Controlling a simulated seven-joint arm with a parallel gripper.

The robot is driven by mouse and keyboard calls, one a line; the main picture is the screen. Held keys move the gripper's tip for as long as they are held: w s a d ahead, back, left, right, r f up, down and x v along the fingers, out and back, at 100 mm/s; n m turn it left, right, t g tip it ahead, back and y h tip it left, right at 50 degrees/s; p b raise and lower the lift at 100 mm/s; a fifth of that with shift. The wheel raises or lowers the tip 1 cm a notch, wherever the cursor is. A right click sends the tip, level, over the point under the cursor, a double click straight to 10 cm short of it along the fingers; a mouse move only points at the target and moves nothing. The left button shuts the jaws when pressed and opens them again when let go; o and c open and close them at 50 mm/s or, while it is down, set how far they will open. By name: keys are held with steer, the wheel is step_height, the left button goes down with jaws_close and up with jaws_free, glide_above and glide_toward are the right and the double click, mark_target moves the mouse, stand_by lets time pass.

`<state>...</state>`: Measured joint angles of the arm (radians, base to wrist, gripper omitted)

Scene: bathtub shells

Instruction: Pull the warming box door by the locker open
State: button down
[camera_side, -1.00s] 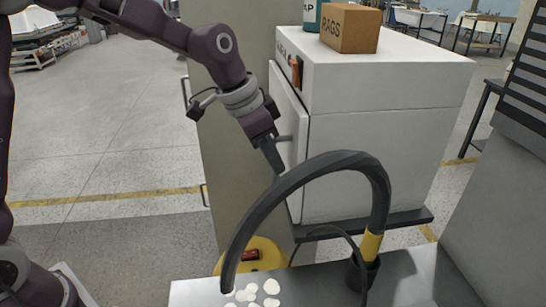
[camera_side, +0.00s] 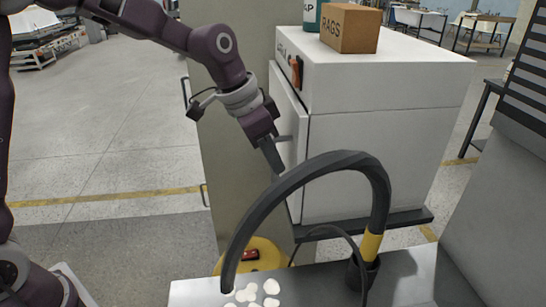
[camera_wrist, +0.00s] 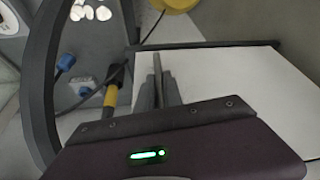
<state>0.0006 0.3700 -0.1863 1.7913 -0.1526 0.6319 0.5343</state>
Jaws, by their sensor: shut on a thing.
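The warming box (camera_side: 385,150) is a white cabinet on a dark shelf in the side view. Its white door (camera_side: 288,118) is on the left face, beside the tall beige locker (camera_side: 225,150). My gripper (camera_side: 278,168) is at the door's front and shut on the handle, which is mostly hidden by the fingers. In the wrist view my gripper (camera_wrist: 160,85) has its fingers close together around a thin grey bar, with the white door panel (camera_wrist: 235,85) behind.
A black hose (camera_side: 330,165) with a yellow collar arches in front of the box, close to my gripper in the picture. It rises from a metal bench (camera_side: 405,285) with several pale shells. A RAGS carton (camera_side: 350,28) and a teal container (camera_side: 311,15) stand on the box.

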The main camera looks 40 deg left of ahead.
stand_by(0.4)
steer(key=s+a+m+g+h, duration=0.1)
steer(key=s+a+m, duration=0.2)
steer(key=a, duration=1)
steer(key=s+a+m+h, duration=0.1)
steer(key=s+a+m, duration=0.15)
steer(key=a, duration=1.15)
steer(key=w+a+m+g, duration=0.1)
steer(key=w+a+m, duration=0.2)
steer(key=w+a, duration=0.3)
steer(key=shift+a+m+g, duration=0.35)
steer(key=shift+a+g, duration=0.05)
steer(key=shift+a, duration=2.25)
steer(key=shift+w, duration=0.1)
steer(key=c, duration=1.5)
jaws_free()
